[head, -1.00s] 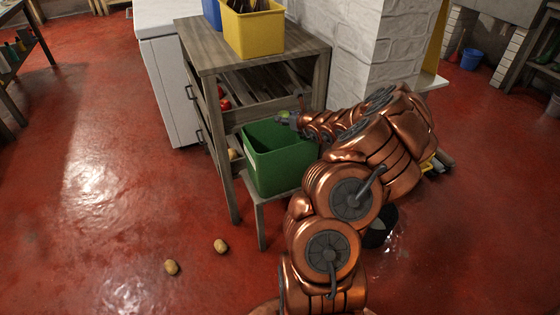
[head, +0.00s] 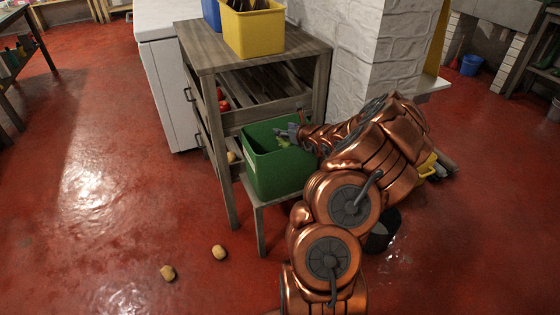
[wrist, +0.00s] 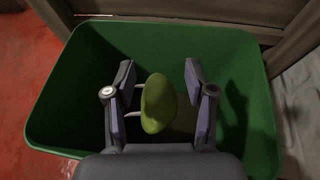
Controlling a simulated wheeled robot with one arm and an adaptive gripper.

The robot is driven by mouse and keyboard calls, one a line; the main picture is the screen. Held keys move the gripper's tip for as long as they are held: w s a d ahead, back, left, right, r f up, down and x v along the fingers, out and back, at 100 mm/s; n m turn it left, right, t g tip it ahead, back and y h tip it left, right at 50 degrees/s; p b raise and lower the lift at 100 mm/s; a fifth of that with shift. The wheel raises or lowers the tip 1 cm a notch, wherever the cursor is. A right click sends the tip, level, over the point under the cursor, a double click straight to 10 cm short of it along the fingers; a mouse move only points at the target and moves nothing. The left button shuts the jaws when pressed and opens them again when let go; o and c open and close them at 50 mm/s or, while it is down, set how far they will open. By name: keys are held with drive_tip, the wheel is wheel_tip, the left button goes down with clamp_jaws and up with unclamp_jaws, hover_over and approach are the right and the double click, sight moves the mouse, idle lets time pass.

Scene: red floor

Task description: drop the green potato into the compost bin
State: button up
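The green potato (wrist: 158,103) shows between the spread fingers of my gripper (wrist: 159,88) in the wrist view, with a gap on both sides. In the head view the potato (head: 284,142) is just below my gripper (head: 291,133), within the opening of the green compost bin (head: 262,177). My gripper is open over the bin. The bin's green rim and walls (wrist: 62,95) surround the potato in the wrist view. I cannot tell whether the potato touches the bottom.
The bin stands on a low wooden stand against a wooden shelf unit (head: 225,55) holding a yellow container (head: 253,32). Two brown potatoes lie on the red floor, one nearer (head: 168,272) and one farther (head: 219,252). A white brick pillar (head: 350,45) stands behind my arm.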

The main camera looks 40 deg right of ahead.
drive_tip(key=o, duration=0.3)
drive_tip(key=shift+o, duration=0.2)
drive_tip(key=v, duration=1.2)
drive_tip(key=shift+r, duration=0.1)
idle(0.4)
